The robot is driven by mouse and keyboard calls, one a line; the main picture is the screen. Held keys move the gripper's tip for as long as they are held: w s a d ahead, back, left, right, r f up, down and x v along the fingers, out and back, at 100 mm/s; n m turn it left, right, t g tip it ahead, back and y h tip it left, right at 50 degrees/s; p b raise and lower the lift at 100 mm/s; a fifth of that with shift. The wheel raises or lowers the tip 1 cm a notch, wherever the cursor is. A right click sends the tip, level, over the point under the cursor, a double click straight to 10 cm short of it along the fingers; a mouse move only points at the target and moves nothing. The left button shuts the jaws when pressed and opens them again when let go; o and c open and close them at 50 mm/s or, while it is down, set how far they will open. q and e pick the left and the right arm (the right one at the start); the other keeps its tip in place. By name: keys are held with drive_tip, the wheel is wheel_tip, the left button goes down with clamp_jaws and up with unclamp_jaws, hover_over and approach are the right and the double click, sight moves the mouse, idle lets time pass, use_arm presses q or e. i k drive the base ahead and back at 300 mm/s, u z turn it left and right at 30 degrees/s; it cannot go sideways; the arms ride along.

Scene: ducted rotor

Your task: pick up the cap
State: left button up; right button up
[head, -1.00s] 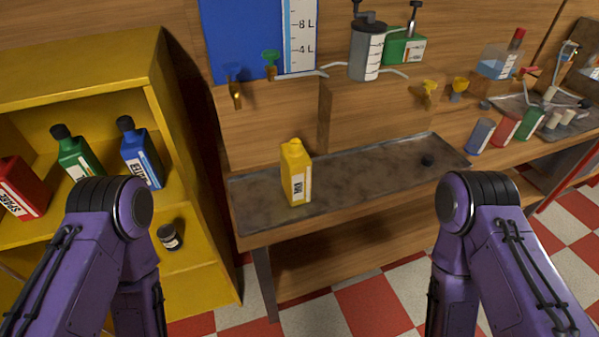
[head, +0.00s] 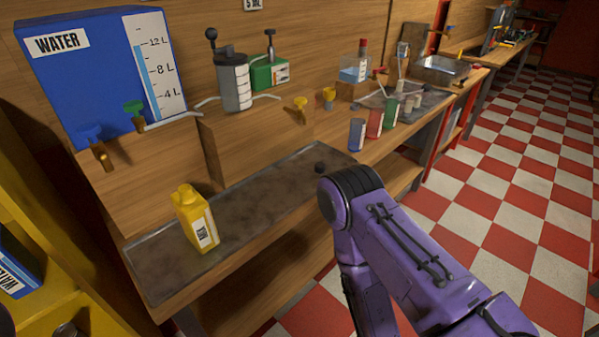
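A small black cap (head: 319,168) lies on the dark metal tray (head: 262,186), near its far right end. It is small, and my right arm's elbow is just below and to the right of it in the picture. A yellow bottle (head: 197,219) with a white label stands upright on the same tray, toward the left end. My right arm comes in from the lower right, but its gripper is out of view. My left arm and gripper are not in view.
A blue water tank (head: 90,75) with taps stands at the back left. A grey pump canister (head: 234,85) and a green one (head: 270,72) stand on the raised wooden ledge. Blue, red and green cups stand right of the tray. The tray's middle is clear.

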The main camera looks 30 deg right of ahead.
sight(319, 167)
drive_tip(key=u, duration=3.3)
drive_tip(key=k, duration=2.55)
drive_tip(key=z, duration=0.85)
